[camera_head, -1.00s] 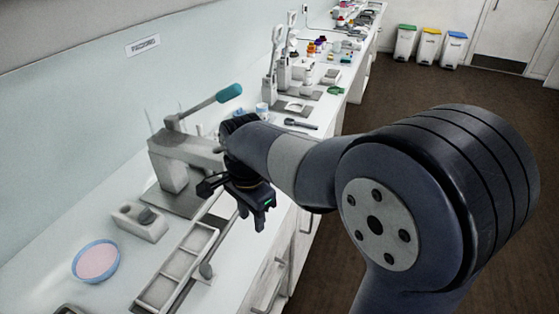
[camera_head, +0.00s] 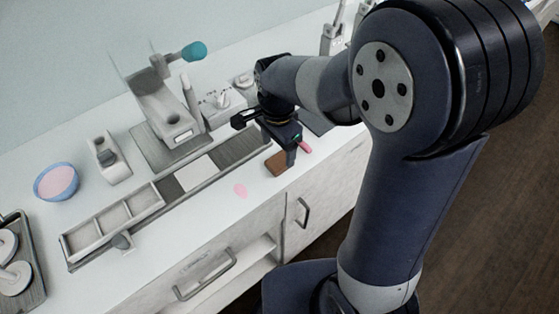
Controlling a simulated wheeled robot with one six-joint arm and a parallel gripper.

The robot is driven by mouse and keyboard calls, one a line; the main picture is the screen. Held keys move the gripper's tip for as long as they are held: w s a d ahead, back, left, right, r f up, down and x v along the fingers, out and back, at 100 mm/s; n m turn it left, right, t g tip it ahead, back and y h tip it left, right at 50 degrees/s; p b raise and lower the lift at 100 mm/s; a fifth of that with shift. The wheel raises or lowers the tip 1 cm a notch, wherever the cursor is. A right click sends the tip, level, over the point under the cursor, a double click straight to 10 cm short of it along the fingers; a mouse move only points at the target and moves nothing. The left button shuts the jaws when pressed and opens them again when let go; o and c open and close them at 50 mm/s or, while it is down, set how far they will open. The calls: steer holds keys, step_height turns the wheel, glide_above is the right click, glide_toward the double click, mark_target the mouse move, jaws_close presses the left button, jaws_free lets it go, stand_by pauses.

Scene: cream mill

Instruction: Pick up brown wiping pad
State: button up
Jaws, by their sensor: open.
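The brown wiping pad (camera_head: 277,163) lies on the white counter near its front edge, partly hidden by my gripper. My gripper (camera_head: 284,158) points down just above or beside the pad, with its jaws open. I cannot tell whether a finger touches the pad. Nothing shows between the fingers.
A small pink item (camera_head: 304,147) lies right of my gripper. A pink spot (camera_head: 240,190) is on the counter to the left. A press with a teal-handled lever (camera_head: 194,51), a divided tray (camera_head: 112,217) and a bowl (camera_head: 56,182) stand farther left. Drawer handles (camera_head: 205,276) stick out below.

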mark_target(280, 161)
steer(key=f, duration=0.4)
steer(key=shift+d+f, duration=0.2)
steer(key=shift+c, duration=0.2)
steer(key=c, duration=1)
step_height(280, 161, up, 10)
steer(key=shift+r, duration=0.1)
